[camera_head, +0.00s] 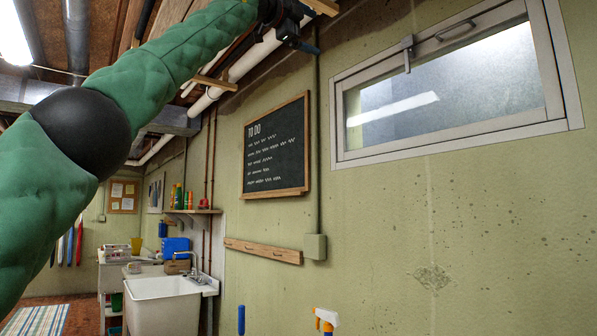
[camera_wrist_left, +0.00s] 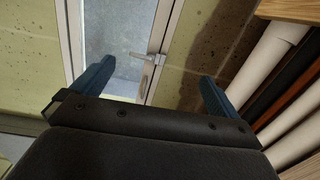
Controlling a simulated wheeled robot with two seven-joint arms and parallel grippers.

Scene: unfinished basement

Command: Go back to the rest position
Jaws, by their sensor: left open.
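My left arm comes in from the left, rises across the head view and ends near the ceiling. My left gripper (camera_head: 304,30) is at the top edge of that view, beside the white pipes and left of the window (camera_head: 450,85). In the left wrist view, the two blue fingers of this gripper (camera_wrist_left: 157,72) stand wide apart with nothing between them. The window's frame and latch handle (camera_wrist_left: 140,57) show beyond the fingers; I cannot tell the exact gap. My right gripper is in neither view.
White pipes (camera_head: 250,58) and wooden joists run overhead, close to the left gripper. A chalkboard (camera_head: 277,147) hangs on the green wall. A utility sink (camera_head: 163,288) and a small shelf (camera_head: 195,211) stand further back. A spray bottle (camera_head: 326,318) shows at the bottom edge.

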